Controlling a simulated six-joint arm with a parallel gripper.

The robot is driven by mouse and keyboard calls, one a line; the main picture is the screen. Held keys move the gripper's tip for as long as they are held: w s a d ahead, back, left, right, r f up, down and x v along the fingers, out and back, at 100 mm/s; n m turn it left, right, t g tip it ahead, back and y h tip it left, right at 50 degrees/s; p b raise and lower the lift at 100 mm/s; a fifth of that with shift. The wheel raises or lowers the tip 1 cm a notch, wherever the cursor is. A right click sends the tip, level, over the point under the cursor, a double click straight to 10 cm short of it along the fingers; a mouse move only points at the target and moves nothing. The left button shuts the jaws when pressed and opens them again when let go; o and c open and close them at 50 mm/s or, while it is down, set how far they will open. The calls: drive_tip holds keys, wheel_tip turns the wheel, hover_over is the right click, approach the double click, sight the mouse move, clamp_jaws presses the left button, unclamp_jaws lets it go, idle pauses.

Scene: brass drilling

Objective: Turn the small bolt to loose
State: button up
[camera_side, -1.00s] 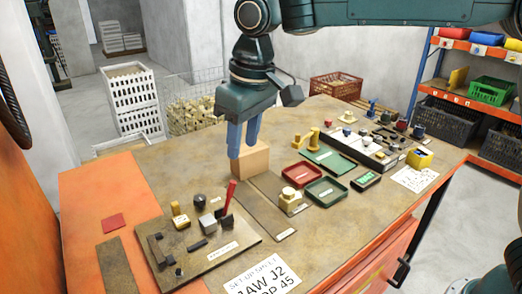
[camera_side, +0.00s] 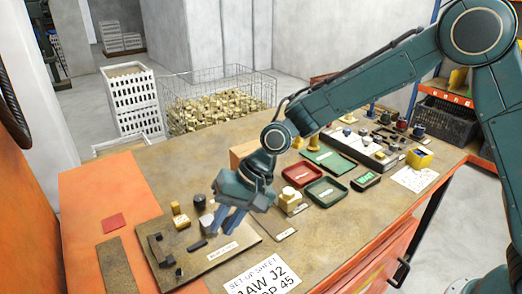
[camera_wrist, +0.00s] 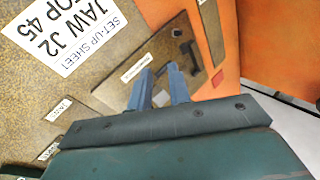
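A brown fixture plate (camera_side: 222,263) lies at the front left of the bench. It carries a dark bracket (camera_side: 158,250), a grey block (camera_side: 206,221), a dark knob (camera_side: 199,200) and a brass piece (camera_side: 181,221). I cannot tell which small part is the bolt. My gripper (camera_side: 224,222) is tilted down over the plate's right part, its blue fingers hiding what is behind them. In the wrist view, the fingers (camera_wrist: 160,72) stand apart with a narrow gap and nothing visibly held.
A set-up sheet (camera_side: 262,276) lies in front of the plate. To the right are a brass block (camera_side: 291,196), a red tray (camera_side: 302,170) and a green tray (camera_side: 327,191).

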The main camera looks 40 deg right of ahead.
sight(179, 269)
drive_tip(key=s+f+m+y, duration=0.1)
drive_tip(key=m, duration=0.1)
drive_tip(key=s+a+f+m+y, duration=0.1)
drive_tip(key=m, duration=0.1)
drive_tip(key=s+f+m+y, duration=0.1)
drive_tip(key=m, duration=0.1)
drive_tip(key=shift+s+a+f+m+t, duration=0.2)
drive_tip(key=shift+a+f+m+t, duration=0.1)
drive_tip(key=shift+f+m, duration=0.1)
drive_tip(key=shift+s+f+m+y, duration=0.15)
drive_tip(key=shift+m+y, duration=0.1)
drive_tip(key=shift+m, duration=0.25)
drive_tip(key=shift+s+m+y, duration=0.15)
drive_tip(key=shift+m+y, duration=0.1)
drive_tip(key=shift+m, duration=0.25)
drive_tip(key=m, duration=0.1)
drive_tip(key=m+t, duration=0.1)
drive_tip(key=m, duration=0.1)
drive_tip(key=m+y, duration=0.1)
drive_tip(key=shift+s+d+f+m+t, duration=0.1)
drive_tip(key=shift+s+d+m+t, duration=0.2)
drive_tip(key=shift+s+t, duration=0.1)
drive_tip(key=m, duration=0.2)
drive_tip(key=d+m+t, duration=0.1)
drive_tip(key=m, duration=0.1)
drive_tip(key=shift+s, duration=0.15)
drive_tip(key=m+t, duration=0.1)
drive_tip(key=d+m, duration=0.1)
drive_tip(key=m, duration=0.1)
drive_tip(key=shift+t, duration=0.4)
